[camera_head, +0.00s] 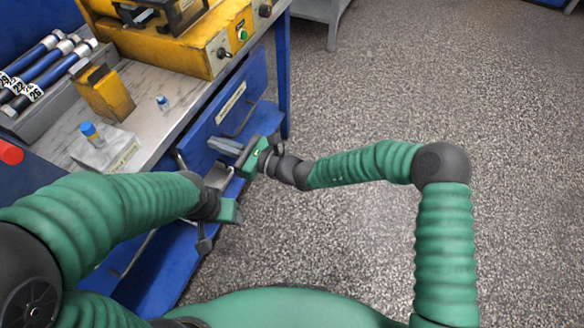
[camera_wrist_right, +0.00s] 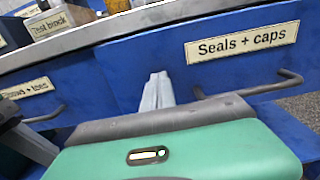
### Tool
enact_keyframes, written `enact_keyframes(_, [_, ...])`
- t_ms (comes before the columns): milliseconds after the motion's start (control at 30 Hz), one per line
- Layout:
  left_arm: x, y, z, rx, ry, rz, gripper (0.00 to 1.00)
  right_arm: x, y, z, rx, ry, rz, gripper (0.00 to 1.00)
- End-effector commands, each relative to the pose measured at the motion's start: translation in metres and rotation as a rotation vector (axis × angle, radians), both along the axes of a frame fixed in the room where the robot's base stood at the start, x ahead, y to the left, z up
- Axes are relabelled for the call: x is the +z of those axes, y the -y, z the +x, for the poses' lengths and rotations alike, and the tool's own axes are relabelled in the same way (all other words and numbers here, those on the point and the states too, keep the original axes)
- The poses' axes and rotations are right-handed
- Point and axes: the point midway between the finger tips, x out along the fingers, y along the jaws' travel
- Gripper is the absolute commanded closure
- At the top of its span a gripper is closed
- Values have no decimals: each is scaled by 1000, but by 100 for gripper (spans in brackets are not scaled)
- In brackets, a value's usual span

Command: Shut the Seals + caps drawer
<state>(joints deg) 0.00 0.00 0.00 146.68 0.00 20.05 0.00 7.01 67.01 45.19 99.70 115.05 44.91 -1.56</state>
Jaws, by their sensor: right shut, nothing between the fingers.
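The Seals + caps drawer has a blue front (camera_head: 243,98) at the bench's right end, with a bar handle. In the right wrist view its front (camera_wrist_right: 225,65) fills the upper right, with the label and handle right of the fingers. How far it stands out is hard to judge. My right gripper (camera_head: 222,146) is shut and empty, its fingertips (camera_wrist_right: 158,78) at the front's left part, away from the handle; contact is unclear. My left gripper (camera_head: 219,178) is lower, near the neighbouring drawer; its finger gap is not clear.
The neighbouring drawer, labelled like "Elbows + tees" (camera_wrist_right: 28,88), is left of it in the wrist view.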

Motion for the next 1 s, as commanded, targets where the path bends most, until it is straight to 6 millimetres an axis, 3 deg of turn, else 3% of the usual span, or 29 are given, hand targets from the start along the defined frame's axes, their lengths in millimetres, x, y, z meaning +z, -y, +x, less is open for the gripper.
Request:
enact_keyframes(200, [-1, 0, 0, 0, 0, 0, 39, 0, -30, 10, 0, 1, 1, 100])
enact_keyframes(400, [-1, 0, 0, 0, 0, 0, 39, 0, -42, 14, 0, 0, 0, 100])
enact_keyframes(1000, [5, 0, 0, 0, 0, 0, 39, 5, -40, 19, -2, 2, 4, 100])
